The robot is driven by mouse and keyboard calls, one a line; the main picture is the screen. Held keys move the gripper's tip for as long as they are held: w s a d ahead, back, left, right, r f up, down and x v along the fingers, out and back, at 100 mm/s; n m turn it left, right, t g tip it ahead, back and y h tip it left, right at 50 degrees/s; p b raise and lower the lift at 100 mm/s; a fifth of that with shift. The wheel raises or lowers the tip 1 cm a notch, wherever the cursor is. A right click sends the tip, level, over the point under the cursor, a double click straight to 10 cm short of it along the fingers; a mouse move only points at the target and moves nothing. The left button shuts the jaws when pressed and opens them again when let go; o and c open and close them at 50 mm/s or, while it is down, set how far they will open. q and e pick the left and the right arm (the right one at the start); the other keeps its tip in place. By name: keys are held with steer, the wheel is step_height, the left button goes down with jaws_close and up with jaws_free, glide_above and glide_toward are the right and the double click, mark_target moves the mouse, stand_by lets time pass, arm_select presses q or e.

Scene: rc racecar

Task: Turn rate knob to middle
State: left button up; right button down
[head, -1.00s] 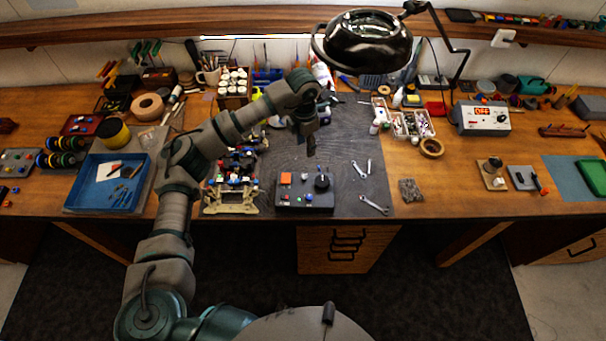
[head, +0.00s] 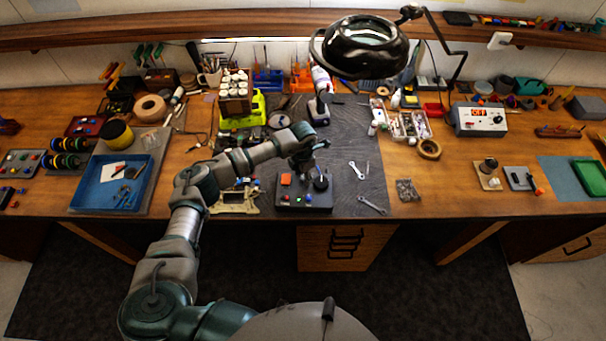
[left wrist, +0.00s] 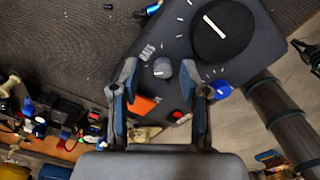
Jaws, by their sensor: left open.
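A dark grey control box (head: 306,203) lies on the bench mat, and my left gripper (head: 306,172) is just above it. In the left wrist view, the small grey knob (left wrist: 162,69) with a white pointer line sits by the "RATE" lettering. My left gripper (left wrist: 160,66) is open, with a fingertip on either side of this knob in the picture; I cannot tell whether they touch it. A large black knob (left wrist: 226,34), an orange button (left wrist: 143,104), a red switch (left wrist: 178,114) and a blue knob (left wrist: 222,90) are close by. My right gripper is out of view.
A blue tray (head: 88,197) is further left. A magnifier lamp (head: 366,48) hangs over the back of the bench.

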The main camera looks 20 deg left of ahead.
arm_select(q)
steer(key=shift+d+f, duration=0.15)
steer(key=shift+f, duration=0.05)
jaws_close()
